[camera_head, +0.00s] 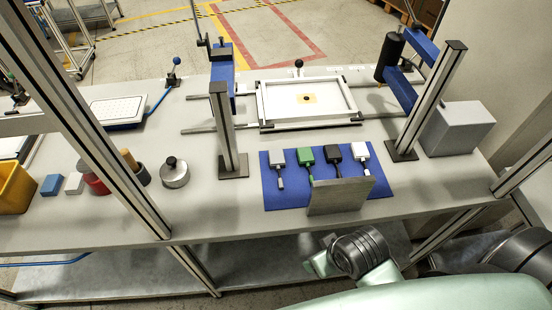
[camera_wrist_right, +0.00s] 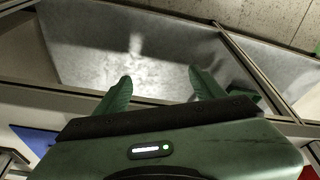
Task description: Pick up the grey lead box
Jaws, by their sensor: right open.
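A plain light-grey box (camera_head: 456,130) stands on the right end of the bench, behind the right front post; its front and top show. A darker grey slab-like block (camera_head: 341,195) stands upright at the front edge of the blue mat. I cannot tell from looks alone which is lead. My right gripper (camera_head: 318,262) is below and in front of the bench edge, apart from both. In the right wrist view my gripper (camera_wrist_right: 162,90) has its green fingers spread with nothing between them. My left gripper is not in view.
The blue mat (camera_head: 273,190) holds several small handled tools. Aluminium posts (camera_head: 228,130) rise from the bench, and a white frame (camera_head: 305,100) lies behind the mat. A metal lower shelf (camera_wrist_right: 130,55) lies beyond my right fingers. A yellow bin (camera_head: 14,190) stands far left.

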